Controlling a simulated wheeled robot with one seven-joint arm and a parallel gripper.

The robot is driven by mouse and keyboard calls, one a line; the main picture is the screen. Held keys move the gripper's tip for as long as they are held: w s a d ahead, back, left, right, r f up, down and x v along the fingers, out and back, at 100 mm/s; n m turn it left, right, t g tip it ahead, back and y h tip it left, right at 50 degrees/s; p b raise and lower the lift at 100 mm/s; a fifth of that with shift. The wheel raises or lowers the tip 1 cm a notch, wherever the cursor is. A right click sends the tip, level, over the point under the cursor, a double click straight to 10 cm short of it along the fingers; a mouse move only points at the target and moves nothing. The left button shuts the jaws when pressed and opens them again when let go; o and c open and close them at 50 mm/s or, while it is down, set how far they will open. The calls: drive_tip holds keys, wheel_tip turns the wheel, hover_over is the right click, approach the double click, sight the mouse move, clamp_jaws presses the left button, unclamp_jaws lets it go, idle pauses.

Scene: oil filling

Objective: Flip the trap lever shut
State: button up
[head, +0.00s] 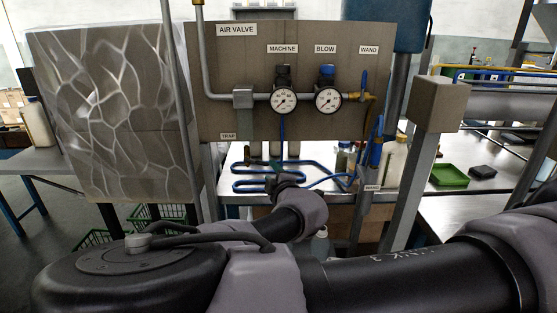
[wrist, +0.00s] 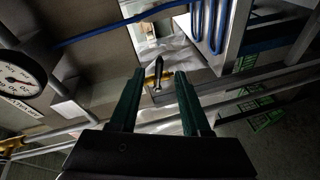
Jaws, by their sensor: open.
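The TRAP label (head: 228,136) is at the lower left of the air valve panel (head: 225,60). In the wrist view a small lever with a dark handle (wrist: 158,65) and a brassy base stands beyond and between my fingertips; it looks like the trap lever. My gripper (wrist: 159,74) is open, with a green finger on each side of the lever in the picture. I cannot tell whether either finger touches it. In the head view my gripper (head: 262,160) is below the panel, and the lever is not clearly visible there.
Two gauges, MACHINE (head: 284,100) and BLOW (head: 328,98), sit on the panel, with the wand valve (head: 364,95) at right. A blue hose (head: 325,182) loops over the bench behind my wrist. Grey pipes and posts stand close around the arm.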

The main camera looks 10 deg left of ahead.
sight(263, 163)
drive_tip(key=x, duration=1)
drive_tip(key=shift+w+a+r, duration=0.1)
drive_tip(key=shift+w+a, duration=0.05)
drive_tip(key=shift+a, duration=0.25)
clamp_jaws()
